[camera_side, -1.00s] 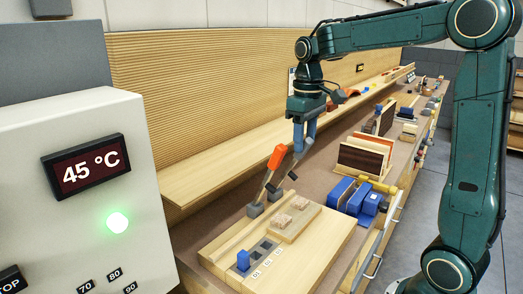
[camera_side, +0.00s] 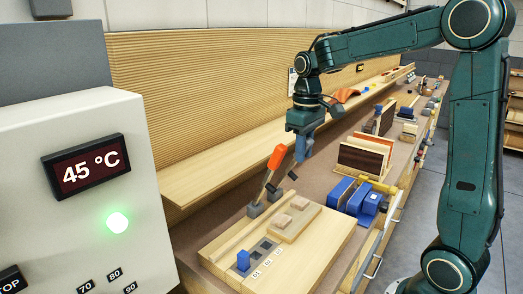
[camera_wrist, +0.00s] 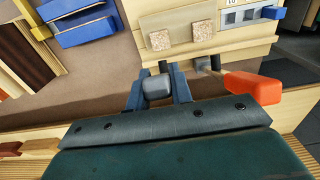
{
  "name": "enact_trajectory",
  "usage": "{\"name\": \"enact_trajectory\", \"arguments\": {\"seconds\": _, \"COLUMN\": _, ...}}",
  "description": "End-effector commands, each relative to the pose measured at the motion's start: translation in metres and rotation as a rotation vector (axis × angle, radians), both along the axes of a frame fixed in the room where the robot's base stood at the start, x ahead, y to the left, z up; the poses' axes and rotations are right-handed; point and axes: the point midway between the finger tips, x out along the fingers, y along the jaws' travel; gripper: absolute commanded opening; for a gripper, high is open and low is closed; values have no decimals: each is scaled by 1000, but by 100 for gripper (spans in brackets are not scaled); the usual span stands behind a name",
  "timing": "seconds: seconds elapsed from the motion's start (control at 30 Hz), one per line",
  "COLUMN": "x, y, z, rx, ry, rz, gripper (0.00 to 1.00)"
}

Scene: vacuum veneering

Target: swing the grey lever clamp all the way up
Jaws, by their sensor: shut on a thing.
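The grey lever clamp stands on the back edge of the wooden board, its lever leaning up and to the right in the side view. Its grey handle (camera_wrist: 158,88) is between my fingers in the wrist view; in the side view the fingers mostly hide it. My gripper (camera_wrist: 158,95) is shut on this handle, and it also shows in the side view (camera_side: 302,150), above the board's back edge. Beside it stands a second clamp with an orange handle (camera_side: 277,157), tilted much the same way. The orange handle (camera_wrist: 255,86) is just right of my fingers in the wrist view, apart from them.
The wooden board (camera_side: 325,242) carries a raised strip with two cork-like pads (camera_side: 299,202), dark square recesses and a small blue block (camera_side: 243,260). Blue blocks (camera_side: 358,197) and a rack of upright panels (camera_side: 364,155) stand right of it. A control box reads 45 °C (camera_side: 88,166).

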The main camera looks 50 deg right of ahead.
Motion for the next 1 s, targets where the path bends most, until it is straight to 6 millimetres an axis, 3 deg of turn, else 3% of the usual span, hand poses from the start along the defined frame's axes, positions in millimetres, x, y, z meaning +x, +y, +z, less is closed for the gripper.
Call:
{"name": "enact_trajectory", "arguments": {"seconds": 0.87, "x": 17, "y": 0, "z": 9, "rx": -1, "ry": 112, "rz": -1, "gripper": 0}}
{"name": "enact_trajectory", "arguments": {"seconds": 0.9, "x": 17, "y": 0, "z": 9, "rx": -1, "ry": 112, "rz": -1, "gripper": 28}}
{"name": "enact_trajectory", "arguments": {"seconds": 1.0, "x": 16, "y": 0, "z": 9, "rx": -1, "ry": 112, "rz": -1, "gripper": 44}}
